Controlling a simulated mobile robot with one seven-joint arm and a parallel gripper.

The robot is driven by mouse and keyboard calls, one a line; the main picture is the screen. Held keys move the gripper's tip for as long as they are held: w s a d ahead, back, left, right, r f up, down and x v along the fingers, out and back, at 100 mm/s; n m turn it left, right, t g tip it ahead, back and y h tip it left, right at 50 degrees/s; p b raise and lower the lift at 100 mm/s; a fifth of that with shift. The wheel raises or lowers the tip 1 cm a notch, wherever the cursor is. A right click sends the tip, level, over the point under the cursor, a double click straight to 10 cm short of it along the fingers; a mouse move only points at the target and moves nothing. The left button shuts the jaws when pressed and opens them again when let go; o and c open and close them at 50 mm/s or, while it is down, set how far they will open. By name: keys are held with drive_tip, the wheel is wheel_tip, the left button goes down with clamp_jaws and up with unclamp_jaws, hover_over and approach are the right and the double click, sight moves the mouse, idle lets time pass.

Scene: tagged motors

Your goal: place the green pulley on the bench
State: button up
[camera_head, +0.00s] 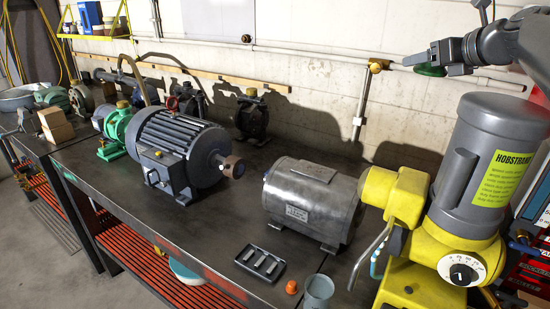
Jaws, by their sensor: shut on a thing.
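My gripper (440,62) is at the upper right, high above the bench and in front of the wall. It is shut on the green pulley (430,71), a small green disc that hangs at its fingertips. Part of the pulley is hidden by the fingers. The bench (215,238) is a dark metal work table that runs from the lower right to the back left. The pulley is well clear of the bench top.
A grey motor with a brown shaft piece (180,150), a silver motor (312,200) and a yellow Hobstrong machine (440,225) stand on the bench. A black tray (261,263), an orange cap (291,287) and a grey cup (318,291) sit near the front. Bare bench top shows between the motors.

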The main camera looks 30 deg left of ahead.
drive_tip(key=s+a+f+n+g+y, duration=0.1)
drive_tip(key=s+a+f+n+g, duration=0.2)
drive_tip(key=a, duration=0.7)
drive_tip(key=s+a+f+n+g+y, duration=0.1)
drive_tip(key=s+a+f, duration=0.3)
drive_tip(key=a, duration=0.6)
drive_tip(key=n+g, duration=0.4)
hover_over(218, 228)
wheel_tip(218, 228, down, 32)
drive_tip(key=f, duration=0.1)
drive_tip(key=shift+y, duration=0.3)
wheel_tip(218, 228, down, 5)
drive_tip(key=shift+s+r, duration=0.1)
drive_tip(key=shift+f, duration=2.35)
drive_tip(key=shift+f, duration=0.15)
drive_tip(key=o, duration=1.6)
drive_tip(key=shift+f, duration=0.1)
